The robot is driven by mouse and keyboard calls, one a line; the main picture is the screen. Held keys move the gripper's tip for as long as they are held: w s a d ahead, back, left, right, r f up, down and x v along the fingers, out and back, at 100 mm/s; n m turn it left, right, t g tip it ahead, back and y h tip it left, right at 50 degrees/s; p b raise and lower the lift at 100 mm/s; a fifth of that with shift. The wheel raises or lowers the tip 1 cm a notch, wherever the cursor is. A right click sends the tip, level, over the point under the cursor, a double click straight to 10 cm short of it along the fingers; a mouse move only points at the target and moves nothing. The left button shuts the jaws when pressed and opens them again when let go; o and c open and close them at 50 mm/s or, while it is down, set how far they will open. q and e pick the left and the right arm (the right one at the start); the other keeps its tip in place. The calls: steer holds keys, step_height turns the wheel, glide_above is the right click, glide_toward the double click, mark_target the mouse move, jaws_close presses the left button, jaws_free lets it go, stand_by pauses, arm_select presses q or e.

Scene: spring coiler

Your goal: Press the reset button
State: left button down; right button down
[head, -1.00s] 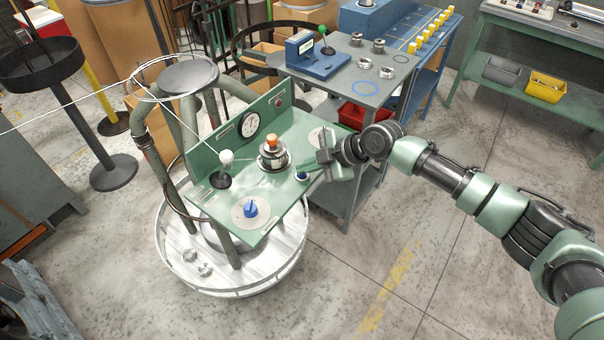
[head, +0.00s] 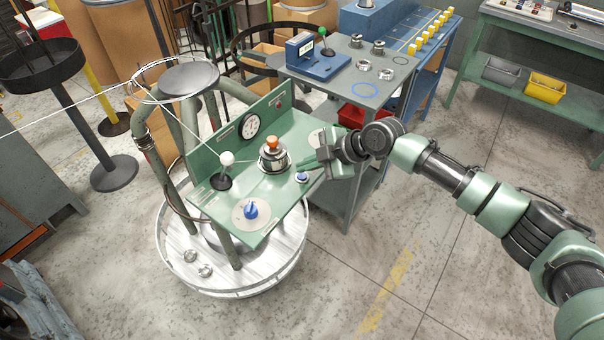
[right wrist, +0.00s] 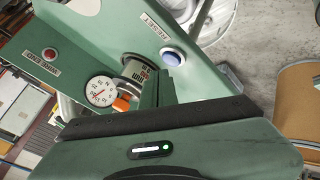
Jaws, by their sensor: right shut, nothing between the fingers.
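The reset button is a blue round button in a pale ring (head: 302,177) at the right front of the green control panel. In the right wrist view the blue button (right wrist: 172,58) lies beside a white label that seems to read RESET. My right gripper (head: 307,163) is shut and empty, with its fingertips just behind the button in the head view. In the right wrist view the shut fingers (right wrist: 160,88) point over the panel near the button; a small gap seems to separate them. My left gripper is not in view.
The panel (head: 292,204) also carries an orange-topped knob (head: 272,146), a white-knobbed lever (head: 227,158), a blue dial knob (head: 251,211), a gauge (head: 250,124) and a red button (head: 279,102). A grey table (head: 340,82) stands behind. Open floor lies in front.

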mark_target(306, 177)
steer(key=shift+r+p, duration=1.6)
steer(key=shift+r, duration=0.95)
steer(key=shift+f, duration=0.15)
